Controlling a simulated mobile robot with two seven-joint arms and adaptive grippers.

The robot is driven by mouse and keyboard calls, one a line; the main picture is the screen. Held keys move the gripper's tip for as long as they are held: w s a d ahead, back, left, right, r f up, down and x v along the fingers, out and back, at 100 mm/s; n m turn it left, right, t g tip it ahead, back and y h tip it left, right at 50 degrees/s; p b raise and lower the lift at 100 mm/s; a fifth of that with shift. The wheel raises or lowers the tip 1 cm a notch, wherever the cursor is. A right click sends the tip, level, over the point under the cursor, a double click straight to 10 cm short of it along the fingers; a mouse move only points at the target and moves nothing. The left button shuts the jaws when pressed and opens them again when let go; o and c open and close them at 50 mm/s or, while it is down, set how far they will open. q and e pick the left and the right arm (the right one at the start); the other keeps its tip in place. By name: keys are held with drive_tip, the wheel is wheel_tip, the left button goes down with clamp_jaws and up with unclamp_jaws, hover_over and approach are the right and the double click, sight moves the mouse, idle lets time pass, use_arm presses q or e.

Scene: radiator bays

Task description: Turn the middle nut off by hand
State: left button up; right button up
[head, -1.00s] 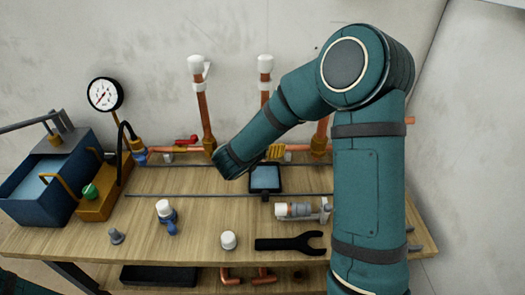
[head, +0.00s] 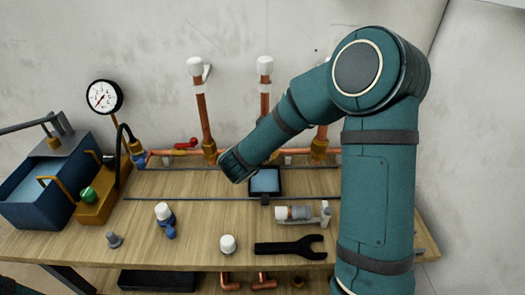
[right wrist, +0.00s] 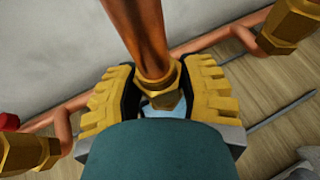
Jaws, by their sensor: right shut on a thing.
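The middle nut (right wrist: 165,88) is a brass hex nut at the foot of the middle copper pipe (right wrist: 142,35). In the right wrist view, my right gripper (right wrist: 158,94) has its yellow ribbed fingers on either side of this nut and is shut on it. In the head view, the middle pipe (head: 265,100) stands between two others, and my right arm hides its foot, the nut and the gripper's fingers. My left gripper is not in view.
Neighbouring brass nuts (right wrist: 290,25) and (right wrist: 28,155) flank the grip. The wooden bench (head: 200,210) holds a black tablet (head: 265,188), a black wrench (head: 290,246), a white-capped valve (head: 165,218), a white cap (head: 228,244) and a blue tank (head: 45,185) at left.

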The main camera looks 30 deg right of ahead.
drive_tip(key=shift+n+t+y, duration=0.6)
drive_tip(key=shift+n+t, duration=0.2)
drive_tip(key=shift+n, duration=0.1)
drive_tip(key=shift+n+t+y, duration=1)
drive_tip(key=shift+n+y, duration=0.4)
drive_tip(key=shift+n, duration=0.1)
drive_tip(key=shift+c, duration=0.2)
drive_tip(key=o, duration=1.1)
